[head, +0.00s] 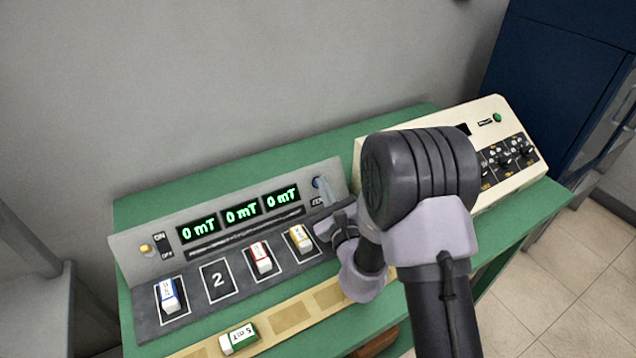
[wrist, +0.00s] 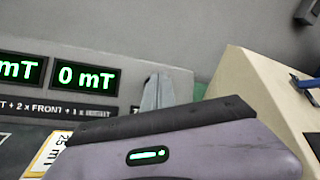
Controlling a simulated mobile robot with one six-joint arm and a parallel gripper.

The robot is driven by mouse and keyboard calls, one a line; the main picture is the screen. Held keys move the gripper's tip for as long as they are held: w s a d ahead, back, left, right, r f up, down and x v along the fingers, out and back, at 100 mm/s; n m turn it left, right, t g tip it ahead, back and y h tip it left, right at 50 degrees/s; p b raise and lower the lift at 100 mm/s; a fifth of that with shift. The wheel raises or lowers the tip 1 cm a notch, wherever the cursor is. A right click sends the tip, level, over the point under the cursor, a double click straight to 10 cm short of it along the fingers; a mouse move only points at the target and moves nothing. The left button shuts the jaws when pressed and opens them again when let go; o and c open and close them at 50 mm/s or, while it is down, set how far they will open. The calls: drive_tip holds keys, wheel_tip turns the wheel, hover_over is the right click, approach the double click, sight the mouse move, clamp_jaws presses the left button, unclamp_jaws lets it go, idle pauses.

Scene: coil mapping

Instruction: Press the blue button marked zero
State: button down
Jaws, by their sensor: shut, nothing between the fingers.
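The blue button (head: 316,183) is at the right end of the grey panel (head: 130,258), right of three green displays (head: 240,213) that each read 0 mT. A label below the button is partly covered by my gripper. My gripper (head: 323,190) is shut and empty, its fingertips at or very near the button; I cannot tell whether they touch it. In the wrist view the shut fingers (wrist: 157,92) point at the panel right of the 0 mT display (wrist: 85,77), and the button is hidden behind them.
Slot 2 (head: 217,281) is empty; blue (head: 170,296), red (head: 260,258) and yellow (head: 300,238) marked blocks sit in other slots. A green 5 mT block (head: 240,340) lies on the front strip. A cream box with knobs (head: 485,112) stands close at right. A grey wall is behind.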

drive_tip(key=shift+s+d+r, duration=0.15)
drive_tip(key=shift+s+r, duration=0.05)
drive_tip(key=shift+s, duration=0.05)
drive_tip(key=s+d+r, duration=0.3)
drive_tip(key=s, duration=0.1)
idle(0.3)
drive_tip(key=shift+s+a+r, duration=0.1)
idle(0.3)
